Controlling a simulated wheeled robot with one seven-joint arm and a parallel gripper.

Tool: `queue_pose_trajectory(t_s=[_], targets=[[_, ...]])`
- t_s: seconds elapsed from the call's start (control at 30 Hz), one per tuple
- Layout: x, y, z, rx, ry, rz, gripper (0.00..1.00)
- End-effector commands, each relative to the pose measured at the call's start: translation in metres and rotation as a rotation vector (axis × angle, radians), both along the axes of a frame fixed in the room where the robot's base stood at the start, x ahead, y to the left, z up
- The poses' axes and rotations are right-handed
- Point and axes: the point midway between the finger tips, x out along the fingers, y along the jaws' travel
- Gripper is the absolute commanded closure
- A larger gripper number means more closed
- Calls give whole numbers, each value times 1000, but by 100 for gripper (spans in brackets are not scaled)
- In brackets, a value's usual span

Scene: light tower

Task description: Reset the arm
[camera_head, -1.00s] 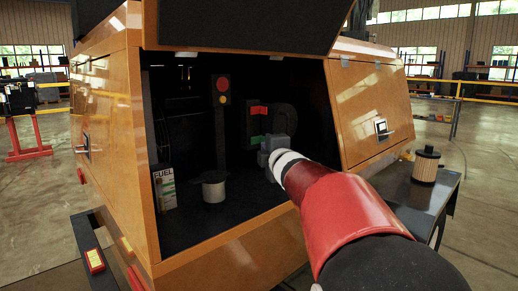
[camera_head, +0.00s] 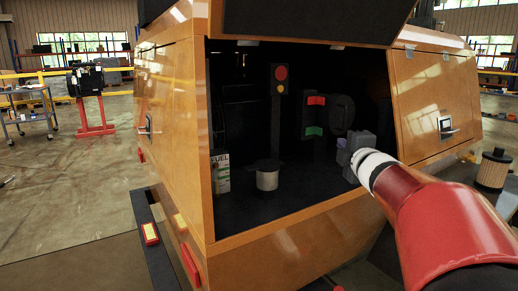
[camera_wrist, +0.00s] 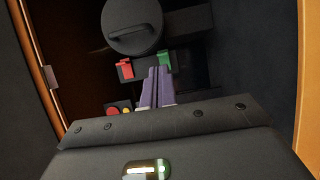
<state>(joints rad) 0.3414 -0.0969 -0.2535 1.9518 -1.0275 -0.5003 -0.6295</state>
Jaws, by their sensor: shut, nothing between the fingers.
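My red and white arm (camera_head: 435,215) reaches in from the lower right of the head view. My gripper (camera_head: 343,150) is at the open compartment of the orange light tower cabinet (camera_head: 300,240). In the wrist view my gripper (camera_wrist: 156,85) shows two purple fingers close together, with nothing between them. Beyond the fingertips are a red block and a green block (camera_wrist: 165,60) and a round black lidded part (camera_wrist: 133,25). In the head view the red and green blocks (camera_head: 315,131) show left of my gripper, apart from it.
Inside the compartment stand a post with red and yellow buttons (camera_head: 280,80), a pale cylinder with a dark top (camera_head: 267,178) and a FUEL box (camera_head: 221,173). The raised door (camera_head: 320,20) hangs above. A tan filter (camera_head: 493,170) stands at the right. Open floor (camera_head: 70,190) lies left.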

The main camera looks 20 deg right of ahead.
Motion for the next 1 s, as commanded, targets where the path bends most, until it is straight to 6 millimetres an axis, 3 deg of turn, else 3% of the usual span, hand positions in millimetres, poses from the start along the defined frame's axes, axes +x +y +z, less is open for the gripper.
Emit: queue_pose_trajectory(t_s=[0.13,0.27,0.37,0.5,0.7,0.83,1.0], targets=[[-7,7,-1,75,-1,-34,100],[-33,30,-16,337,23,-141,100],[-69,64,-50,637,96,-254,100],[-132,124,-116,1015,273,-411,100],[-215,196,-186,1327,537,-592,100],[-251,223,-210,1417,654,-671,100],[-268,235,-220,1453,710,-711,100]])
